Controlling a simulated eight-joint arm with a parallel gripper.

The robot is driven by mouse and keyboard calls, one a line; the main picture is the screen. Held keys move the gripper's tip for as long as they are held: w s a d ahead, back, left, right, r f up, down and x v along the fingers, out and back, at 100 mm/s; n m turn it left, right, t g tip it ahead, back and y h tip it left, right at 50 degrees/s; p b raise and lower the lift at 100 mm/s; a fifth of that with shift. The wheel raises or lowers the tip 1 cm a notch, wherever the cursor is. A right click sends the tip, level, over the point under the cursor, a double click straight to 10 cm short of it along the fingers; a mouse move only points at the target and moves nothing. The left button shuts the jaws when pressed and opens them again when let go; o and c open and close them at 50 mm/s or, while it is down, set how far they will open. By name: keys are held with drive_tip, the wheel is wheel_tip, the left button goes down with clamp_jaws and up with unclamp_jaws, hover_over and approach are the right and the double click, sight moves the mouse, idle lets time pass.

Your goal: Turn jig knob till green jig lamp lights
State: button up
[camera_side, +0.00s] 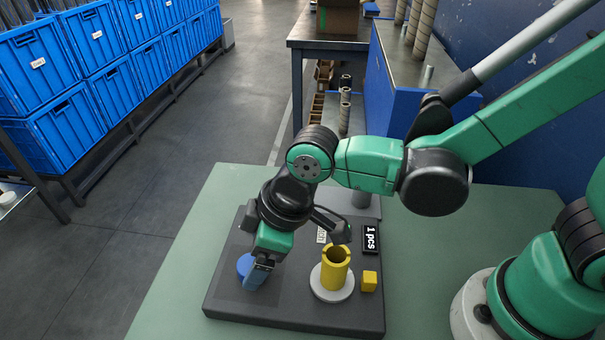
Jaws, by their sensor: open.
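The dark jig board (290,312) lies on the green table. A blue round part (245,266), which looks like the knob, sits at its left. My gripper (262,264) is open and points down right at this blue part, covering some of it; I cannot tell whether they touch. A yellow hollow cylinder (336,272) stands upright on a white disc (321,287) to the right. A small yellow block (369,282) is beside it. A display (371,241) reads "1 pcs". I see no lit green lamp; my wrist and hand hide part of the board.
The green table (175,298) has free room left of the board. Blue crates (62,125) fill a rack at the left. A bench (325,42) and a blue cabinet (378,95) with tall rolls stand at the back. My arm reaches in from the right.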

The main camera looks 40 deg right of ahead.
drive_tip(key=shift+v, duration=1.35)
drive_tip(key=d+r+m+t+h, duration=0.1)
drive_tip(key=d+m, duration=0.4)
drive_tip(key=d, duration=0.5)
drive_tip(key=d+r+m+t+h, duration=0.2)
drive_tip(key=d+r+m+t, duration=0.1)
drive_tip(key=d, duration=0.7)
drive_tip(key=shift+w+r+m, duration=0.2)
drive_tip(key=shift+r+m, duration=0.35)
drive_tip(key=shift+m, duration=0.45)
